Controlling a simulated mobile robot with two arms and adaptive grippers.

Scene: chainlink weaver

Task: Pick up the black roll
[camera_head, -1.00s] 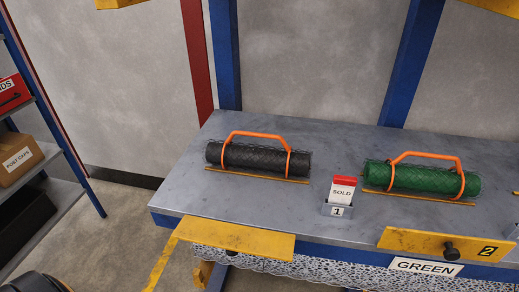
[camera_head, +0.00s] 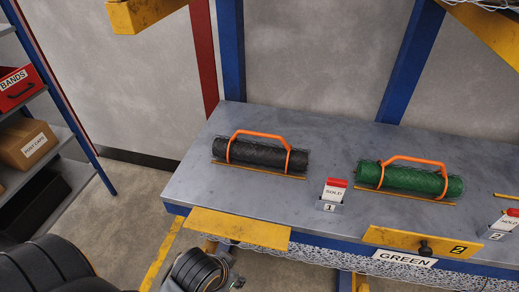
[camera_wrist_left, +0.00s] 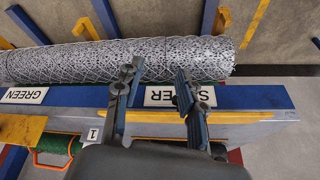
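The black roll (camera_head: 262,154) lies on the left part of the grey bench (camera_head: 190,185) in the head view, with an orange carrying handle (camera_head: 258,136) arched over it. Nothing grips it. My left arm enters at the bottom left of the head view, below the bench's front edge and apart from the roll. In the left wrist view my left gripper (camera_wrist_left: 157,80) is open, its two fingers apart with nothing held between them. The black roll cannot be made out in that view. My right gripper is not in view.
A green roll (camera_head: 410,179) with an orange handle lies to the right. Yellow plates (camera_head: 236,225) jut from the bench front. A silver mesh roll (camera_wrist_left: 120,60) shows in the left wrist view. Shelves (camera_head: 60,140) stand left.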

